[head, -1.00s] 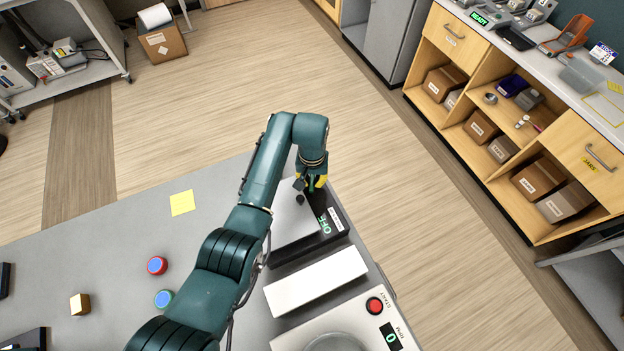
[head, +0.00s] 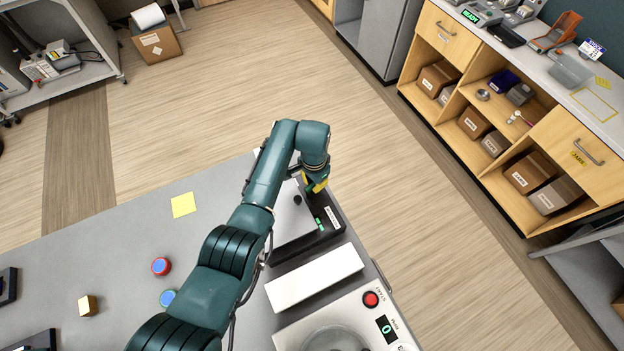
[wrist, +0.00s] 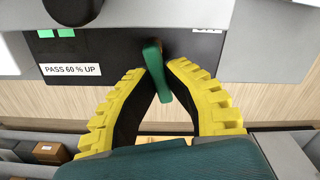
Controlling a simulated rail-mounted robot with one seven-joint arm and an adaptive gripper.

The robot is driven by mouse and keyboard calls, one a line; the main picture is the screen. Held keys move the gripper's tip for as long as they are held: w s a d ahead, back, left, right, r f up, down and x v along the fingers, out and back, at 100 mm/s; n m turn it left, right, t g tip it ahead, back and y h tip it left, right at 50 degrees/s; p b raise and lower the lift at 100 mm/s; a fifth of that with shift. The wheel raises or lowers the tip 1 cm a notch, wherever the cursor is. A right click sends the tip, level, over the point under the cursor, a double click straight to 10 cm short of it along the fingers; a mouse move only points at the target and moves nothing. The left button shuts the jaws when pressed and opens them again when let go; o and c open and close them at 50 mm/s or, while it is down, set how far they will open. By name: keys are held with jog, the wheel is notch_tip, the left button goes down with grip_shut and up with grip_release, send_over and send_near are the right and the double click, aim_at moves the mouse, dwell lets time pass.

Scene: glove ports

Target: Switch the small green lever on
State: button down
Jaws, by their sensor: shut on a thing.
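The small green lever (wrist: 157,68) sticks out from the edge of a dark panel (wrist: 130,52) in the wrist view. My gripper (wrist: 160,76) has its yellow, ridged fingers closed around the lever, one finger on each side. In the head view my gripper (head: 316,186) is at the far end of the black-fronted device (head: 330,212) at the table's edge, and the lever is hidden there. The panel carries a white label (wrist: 71,70) reading "PASS 60 % UP" and green lit marks (wrist: 56,33), whose text I cannot read.
A black knob (head: 297,200) stands on the device's grey top, close to my gripper. A white block (head: 315,278) and a machine with a red button (head: 371,299) lie nearer. Open floor is beyond the table edge.

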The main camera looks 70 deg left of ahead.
jog(key=shift+d+f+m+p, duration=0.1)
jog(key=shift+d+m+p, duration=0.1)
jog(key=shift+m, duration=0.6)
jog(key=shift+d+m+p, duration=0.15)
jog(key=shift+m+p, duration=0.05)
jog(key=shift+m, duration=0.6)
jog(key=c, duration=1.4)
grip_release()
jog(key=shift+o, duration=0.2)
notch_tip(320, 180, up, 12)
jog(key=shift+w, duration=0.1)
